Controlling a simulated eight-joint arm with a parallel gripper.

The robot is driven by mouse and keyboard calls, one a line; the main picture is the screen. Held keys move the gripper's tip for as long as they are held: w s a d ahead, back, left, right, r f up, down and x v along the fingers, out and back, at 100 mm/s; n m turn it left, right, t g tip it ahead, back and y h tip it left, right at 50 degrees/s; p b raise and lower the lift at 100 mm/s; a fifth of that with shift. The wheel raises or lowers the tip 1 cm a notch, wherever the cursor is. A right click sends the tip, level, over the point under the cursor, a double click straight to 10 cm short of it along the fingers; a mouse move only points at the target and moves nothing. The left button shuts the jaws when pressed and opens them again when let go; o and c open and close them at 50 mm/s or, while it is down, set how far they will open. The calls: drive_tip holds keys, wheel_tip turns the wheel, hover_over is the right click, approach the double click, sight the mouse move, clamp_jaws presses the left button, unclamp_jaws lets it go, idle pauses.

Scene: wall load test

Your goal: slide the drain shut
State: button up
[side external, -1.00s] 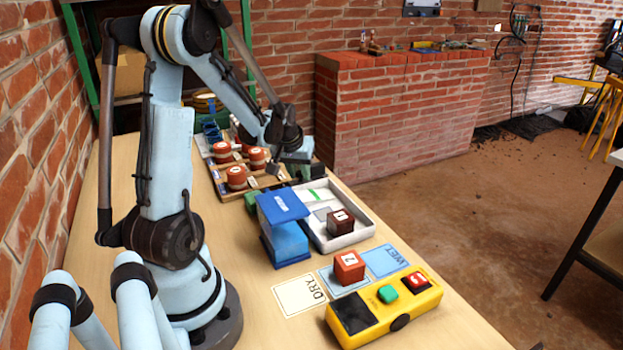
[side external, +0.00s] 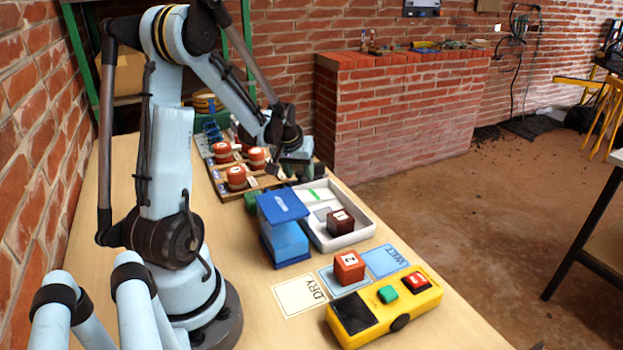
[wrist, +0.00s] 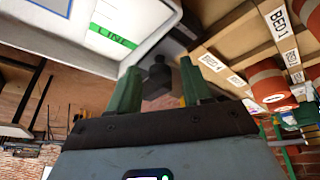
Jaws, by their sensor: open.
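My gripper (wrist: 159,72) is open, its two green fingers apart with nothing held between the tips. In the side external view its end hangs near the far end of the white tray (side external: 366,229), and its fingers are hard to make out. In the wrist view a dark knob-like piece (wrist: 157,76) shows between and beyond the fingers; I cannot tell whether it is the drain's slide. The white tray also shows at the upper left of the wrist view (wrist: 90,50), with a green label (wrist: 113,37). No drain can be clearly identified.
A blue box (side external: 284,225) stands beside the tray, which holds a dark red block (side external: 340,222). A red block (side external: 349,267) sits on a blue card near a yellow control box (side external: 385,312). Red pots (side external: 236,178) stand in a wooden rack beyond.

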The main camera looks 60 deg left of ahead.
drive_tip(key=shift+r, duration=3.55)
drive_tip(key=s+d+r+m+t+h, duration=0.1)
drive_tip(key=d+m, duration=0.4)
drive_tip(key=d, duration=0.9)
drive_tip(key=s+d+r+m+t+h, duration=0.2)
drive_tip(key=d+m, duration=0.2)
drive_tip(key=d, duration=1.1)
drive_tip(key=shift+m+t, duration=0.3)
drive_tip(key=shift+m, duration=0.1)
